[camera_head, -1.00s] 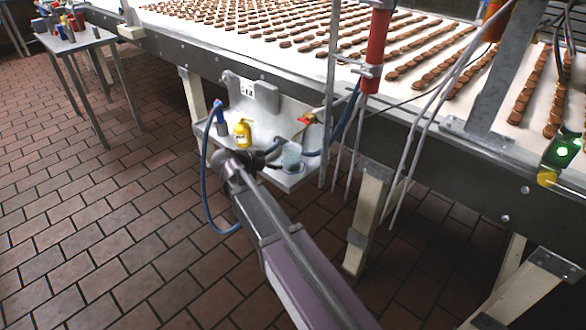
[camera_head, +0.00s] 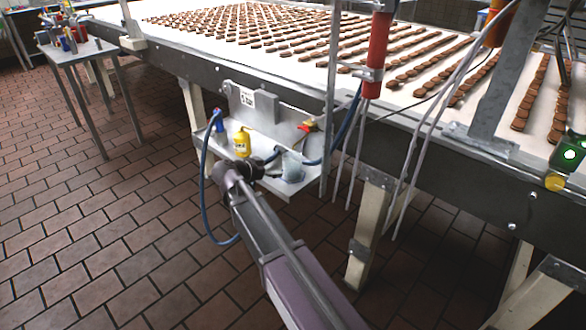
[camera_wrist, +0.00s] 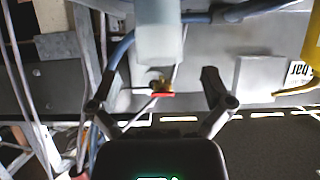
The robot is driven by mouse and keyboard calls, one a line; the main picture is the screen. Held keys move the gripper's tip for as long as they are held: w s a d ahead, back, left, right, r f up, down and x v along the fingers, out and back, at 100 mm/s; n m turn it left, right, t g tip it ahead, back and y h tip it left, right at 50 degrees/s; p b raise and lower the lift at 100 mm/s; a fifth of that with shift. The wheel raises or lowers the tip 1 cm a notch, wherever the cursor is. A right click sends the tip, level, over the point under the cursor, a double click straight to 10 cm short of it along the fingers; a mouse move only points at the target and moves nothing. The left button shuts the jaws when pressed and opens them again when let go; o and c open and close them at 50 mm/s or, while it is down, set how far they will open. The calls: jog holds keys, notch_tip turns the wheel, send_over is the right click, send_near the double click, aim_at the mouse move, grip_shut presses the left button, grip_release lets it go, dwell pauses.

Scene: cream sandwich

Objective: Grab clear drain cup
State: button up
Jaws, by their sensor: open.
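The clear drain cup (camera_head: 292,165) stands on the small grey shelf below the conveyor, at the shelf's front right. In the wrist view the pale, translucent cup (camera_wrist: 159,30) is at the top centre, beyond and roughly midway between the finger lines. My gripper (camera_head: 262,168) is just left of the cup in the head view. In the wrist view my gripper (camera_wrist: 158,82) has its two dark fingers wide apart, with nothing held between them. Whether a finger touches the cup cannot be told.
A valve with a red handle (camera_head: 308,125) is above the cup. A blue hose (camera_head: 204,180) hangs at the shelf's left. Vertical pipes (camera_head: 329,110) stand close on the right.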

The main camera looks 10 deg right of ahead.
aim_at(285, 169)
jog(key=shift+b+x, duration=1)
jog(key=shift+x, duration=1.95)
jog(key=shift+f, duration=0.1)
jog(key=b+x, duration=0.2)
jog(key=x, duration=0.1)
jog(key=shift+d+f, duration=0.2)
jog(key=shift+f, duration=0.1)
jog(key=shift+x, duration=0.8)
jog(key=shift+r, duration=0.15)
jog(key=c, duration=0.9)
jog(key=shift+r, duration=0.1)
